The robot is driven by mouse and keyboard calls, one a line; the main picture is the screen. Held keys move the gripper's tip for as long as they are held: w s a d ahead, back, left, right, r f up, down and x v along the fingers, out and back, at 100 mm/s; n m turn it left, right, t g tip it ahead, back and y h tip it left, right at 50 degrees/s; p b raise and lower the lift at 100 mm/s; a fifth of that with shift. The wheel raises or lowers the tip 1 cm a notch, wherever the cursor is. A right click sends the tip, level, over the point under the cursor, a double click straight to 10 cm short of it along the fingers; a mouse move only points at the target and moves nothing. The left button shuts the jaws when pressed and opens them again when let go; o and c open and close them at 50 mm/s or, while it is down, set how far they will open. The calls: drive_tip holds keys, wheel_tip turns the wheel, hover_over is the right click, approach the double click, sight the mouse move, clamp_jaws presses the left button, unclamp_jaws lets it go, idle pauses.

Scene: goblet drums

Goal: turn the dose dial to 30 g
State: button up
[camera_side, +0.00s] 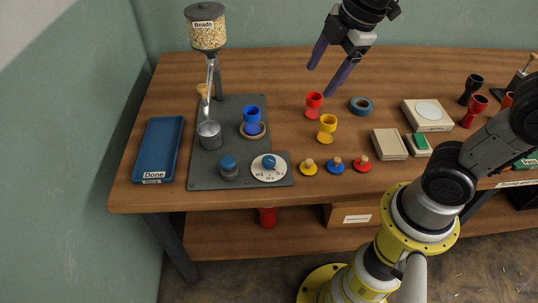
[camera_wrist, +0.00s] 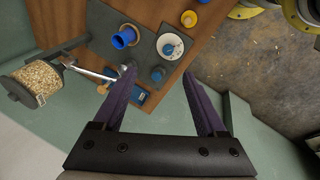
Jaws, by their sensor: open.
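The dose dial (camera_side: 269,167) is a white disc with dark markings and a blue knob (camera_side: 269,161) on the front right of the grey station plate (camera_side: 233,106). The markings are too small to read surely, so I cannot tell the setting. The dial also shows in the wrist view (camera_wrist: 170,46), near the top. My gripper (camera_side: 320,75) is open and empty, high above the back of the table, well away from the dial. In the wrist view its two purple fingers (camera_wrist: 160,95) are spread apart, with nothing between them.
A bead hopper (camera_side: 207,30) rises at the plate's back left, with a metal cup (camera_side: 209,134) below. A blue goblet (camera_side: 251,120) and a blue-topped knob (camera_side: 229,167) stand near the dial. A blue "Done" tray (camera_side: 158,150) lies left. Coloured pegged discs (camera_side: 336,165) sit right of the dial.

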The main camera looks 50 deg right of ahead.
drive_tip(key=w+a+f+n+g, duration=0.25)
drive_tip(key=w+f+n, duration=0.2)
drive_tip(key=w, duration=0.25)
drive_tip(key=g, duration=0.2)
hover_over(269, 159)
wheel_tip(269, 159, down, 8)
drive_tip(key=shift+t, duration=0.25)
wheel_tip(269, 159, down, 13)
drive_tip(key=shift+f, duration=0.15)
clamp_jaws()
